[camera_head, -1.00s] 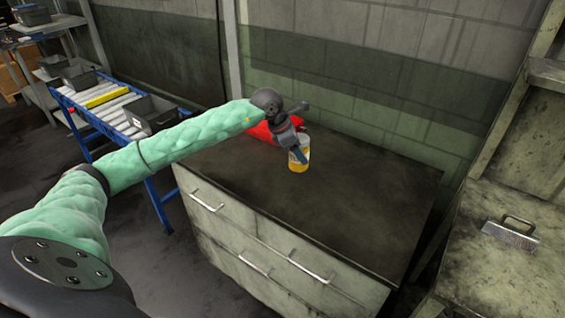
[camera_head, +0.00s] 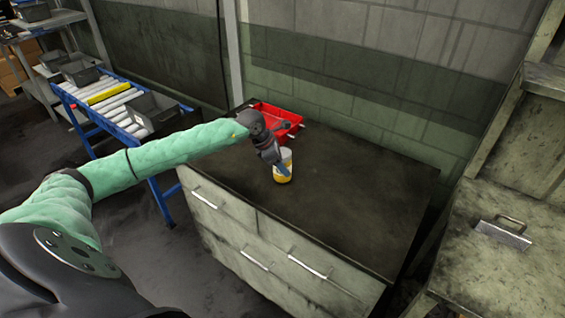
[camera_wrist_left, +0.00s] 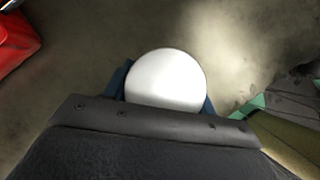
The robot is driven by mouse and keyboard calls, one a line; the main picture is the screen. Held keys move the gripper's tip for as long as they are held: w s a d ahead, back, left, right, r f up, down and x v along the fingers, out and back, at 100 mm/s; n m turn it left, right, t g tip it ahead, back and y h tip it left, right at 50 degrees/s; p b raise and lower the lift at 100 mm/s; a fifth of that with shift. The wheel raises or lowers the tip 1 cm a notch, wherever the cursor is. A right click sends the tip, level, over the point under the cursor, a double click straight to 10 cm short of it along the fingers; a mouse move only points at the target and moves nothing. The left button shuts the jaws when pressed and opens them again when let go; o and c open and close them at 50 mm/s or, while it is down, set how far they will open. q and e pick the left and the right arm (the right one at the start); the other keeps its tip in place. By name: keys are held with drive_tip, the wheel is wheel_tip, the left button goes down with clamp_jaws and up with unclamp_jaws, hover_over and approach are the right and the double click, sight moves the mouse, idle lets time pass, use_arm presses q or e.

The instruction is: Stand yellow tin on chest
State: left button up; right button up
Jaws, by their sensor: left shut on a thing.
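The yellow tin (camera_head: 284,174) is a small can with a pale upper part and a yellow band. It is upright at the dark top of the chest (camera_head: 345,205), towards the back left. My left gripper (camera_head: 277,168) is shut on the tin. In the left wrist view the tin's round white lid (camera_wrist_left: 166,80) shows between the blue fingers of the left gripper (camera_wrist_left: 165,98). Whether the tin's base touches the chest top is too small to tell. My right gripper is not in view.
A red tray (camera_head: 272,117) stands at the chest's back left corner, just behind the gripper. The middle and right of the chest top are clear. A roller conveyor (camera_head: 110,103) with grey bins is on the left. A bench with a metal handled object (camera_head: 503,232) is on the right.

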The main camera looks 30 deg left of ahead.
use_arm(q)
drive_tip(key=shift+f, duration=0.3)
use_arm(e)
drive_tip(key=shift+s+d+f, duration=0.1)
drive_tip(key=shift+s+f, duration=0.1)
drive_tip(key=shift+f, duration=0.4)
use_arm(q)
drive_tip(key=shift+f, duration=0.15)
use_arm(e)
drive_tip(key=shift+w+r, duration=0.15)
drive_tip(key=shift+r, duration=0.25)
use_arm(q)
drive_tip(key=o, duration=1.1)
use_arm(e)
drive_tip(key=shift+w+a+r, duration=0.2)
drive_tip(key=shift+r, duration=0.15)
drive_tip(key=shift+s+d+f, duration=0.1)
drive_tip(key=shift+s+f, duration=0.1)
